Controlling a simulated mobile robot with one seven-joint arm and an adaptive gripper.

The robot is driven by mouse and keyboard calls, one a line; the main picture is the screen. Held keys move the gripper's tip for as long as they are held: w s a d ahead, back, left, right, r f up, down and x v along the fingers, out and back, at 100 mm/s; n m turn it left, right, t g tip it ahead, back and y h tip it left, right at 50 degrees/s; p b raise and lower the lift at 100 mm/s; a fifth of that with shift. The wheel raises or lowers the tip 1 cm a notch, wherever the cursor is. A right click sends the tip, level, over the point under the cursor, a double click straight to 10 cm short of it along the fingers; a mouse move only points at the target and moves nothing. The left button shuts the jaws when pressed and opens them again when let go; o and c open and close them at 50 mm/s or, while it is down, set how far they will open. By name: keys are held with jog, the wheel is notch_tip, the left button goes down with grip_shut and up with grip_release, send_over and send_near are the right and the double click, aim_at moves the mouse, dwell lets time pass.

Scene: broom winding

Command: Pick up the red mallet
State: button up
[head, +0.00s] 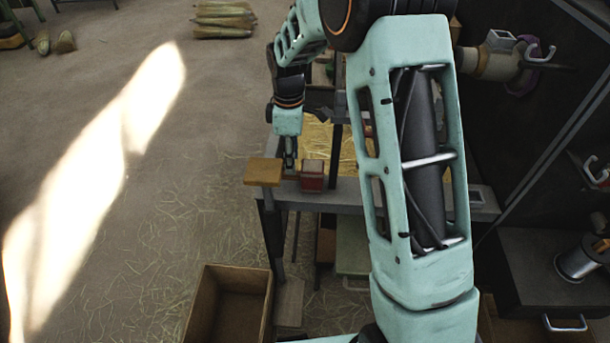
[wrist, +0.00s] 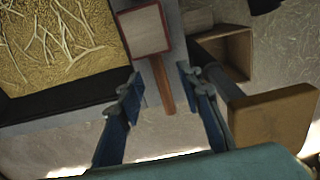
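The red mallet (head: 312,180) lies on the near edge of the workbench, its red block head to the right of my gripper (head: 290,165). In the wrist view, its head (wrist: 138,30) shows a pale face with a red rim. Its brown-red handle (wrist: 160,86) runs down between the two blue fingers. My gripper (wrist: 160,80) is open, with one finger on each side of the handle in the picture. I see a gap on both sides, and I cannot tell whether the fingertips are level with the handle.
A tan block (head: 263,171) sits close left of my gripper, and it also shows in the wrist view (wrist: 275,115). A straw-filled tray (wrist: 60,40) lies behind the mallet. An open cardboard box (head: 207,300) stands on the floor. A dark post (head: 336,155) rises right of the mallet.

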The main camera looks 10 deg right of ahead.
jog(key=f, duration=0.6)
jog(key=shift+w+a+f+b, duration=0.15)
jog(key=shift+w+f+b, duration=0.1)
jog(key=shift+b, duration=0.15)
jog(key=shift+c, duration=0.2)
grip_shut()
jog(key=shift+r, duration=0.1)
